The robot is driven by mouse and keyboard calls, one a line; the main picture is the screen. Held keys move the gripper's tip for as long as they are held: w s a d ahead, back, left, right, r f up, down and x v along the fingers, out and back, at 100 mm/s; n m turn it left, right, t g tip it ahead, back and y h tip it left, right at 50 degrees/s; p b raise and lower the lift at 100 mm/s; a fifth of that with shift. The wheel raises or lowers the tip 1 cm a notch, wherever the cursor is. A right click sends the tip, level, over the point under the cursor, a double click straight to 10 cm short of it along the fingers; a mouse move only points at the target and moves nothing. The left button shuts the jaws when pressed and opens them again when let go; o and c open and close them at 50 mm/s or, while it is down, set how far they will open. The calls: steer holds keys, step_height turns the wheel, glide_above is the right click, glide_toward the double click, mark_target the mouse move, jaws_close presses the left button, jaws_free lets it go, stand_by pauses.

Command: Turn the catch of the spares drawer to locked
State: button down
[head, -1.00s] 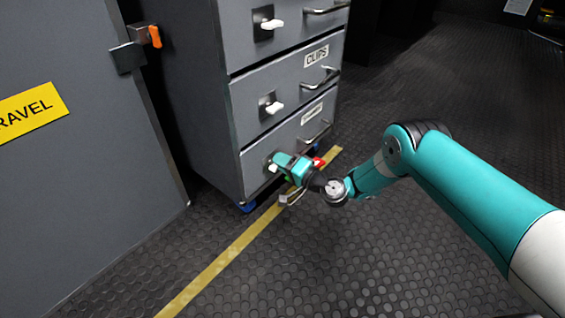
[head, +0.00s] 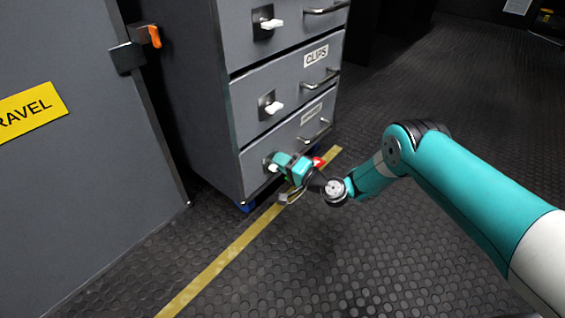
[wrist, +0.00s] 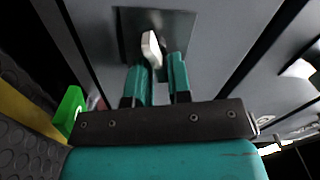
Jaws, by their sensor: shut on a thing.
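The catch is a small white lever on a dark square plate (wrist: 184,28) at the left of the bottom drawer front (head: 312,135) of a grey cabinet. In the wrist view the catch lever (wrist: 151,47) is slightly tilted, its lower end between my two teal fingers. My gripper (wrist: 157,64) is shut on it. In the head view my gripper (head: 277,162) reaches the drawer from the right and covers most of the catch. The bottom drawer's label (head: 312,113) is too small to read.
Above are a drawer labelled CLIPS (head: 316,57) and another drawer, each with a white catch and bar handle. A grey door panel (head: 90,170) with an orange-handled latch (head: 154,37) stands left. Yellow tape (head: 225,258) crosses the dark studded floor, which is open at front and right.

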stand_by(0.4)
steer(key=c, duration=1.2)
jaws_free()
steer(key=shift+c, duration=0.2)
steer(key=shift+d, duration=0.1)
steer(key=p+v, duration=1.7)
steer(key=p, duration=0.3)
steer(key=shift+s, duration=0.2)
